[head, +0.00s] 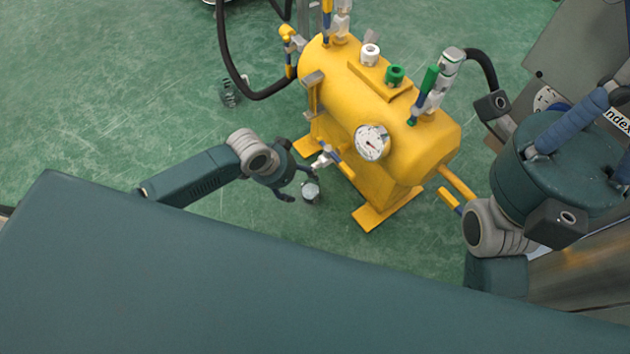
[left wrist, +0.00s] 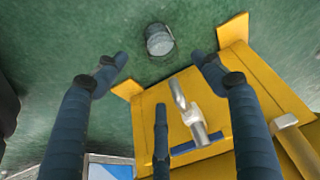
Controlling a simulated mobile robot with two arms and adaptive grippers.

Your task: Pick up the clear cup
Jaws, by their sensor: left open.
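The clear cup (head: 311,192) looks greyish, small and round, low beside the yellow tank's near left foot in the head view. It also shows in the left wrist view (left wrist: 159,40), at the top middle, beyond the fingertips. My left gripper (head: 297,186) is open and empty, with its fingers spread near the cup in the head view. In the left wrist view its fingertips (left wrist: 158,62) are apart, with no finger closed on the cup. My right gripper (head: 590,130) is at the right edge, partly cut off, and its opening is unclear.
The yellow tank (head: 375,90) with a gauge (head: 372,142), valves and a black hose (head: 245,85) stands close to the left gripper. In the left wrist view, a metal valve (left wrist: 195,120) lies below the fingertips.

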